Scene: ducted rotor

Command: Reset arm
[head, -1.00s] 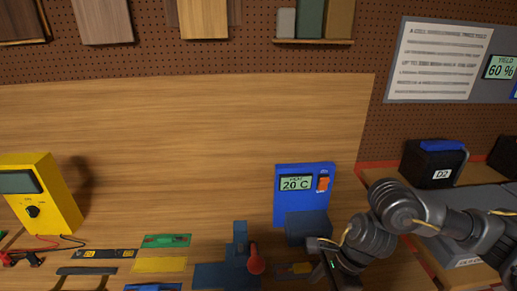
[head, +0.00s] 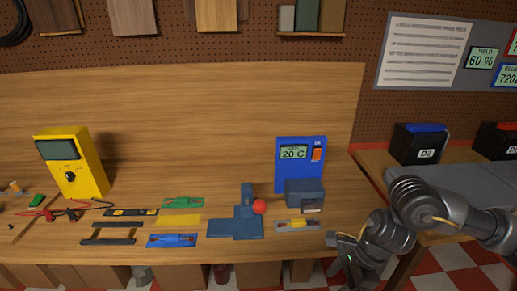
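My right arm comes in from the right, in front of the right end of the wooden bench. Its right gripper (head: 345,246) is at the lower right, by the bench's front edge; its fingers are too small and dark to tell open from shut. My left gripper is out of view. A blue station (head: 299,165) with a "20 C" display and an orange switch stands on the bench to the left of my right arm. A blue fixture (head: 235,222) with a red ball knob (head: 259,206) sits left of it. A grey plate with a yellow part (head: 297,225) lies in front of the station.
A yellow meter (head: 72,163) with leads stands at the left. Green (head: 184,203), yellow (head: 179,220) and blue (head: 172,240) flat pieces lie mid-bench. A black D2 box (head: 419,144) sits on the right-hand table. The bench's back half is mostly clear.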

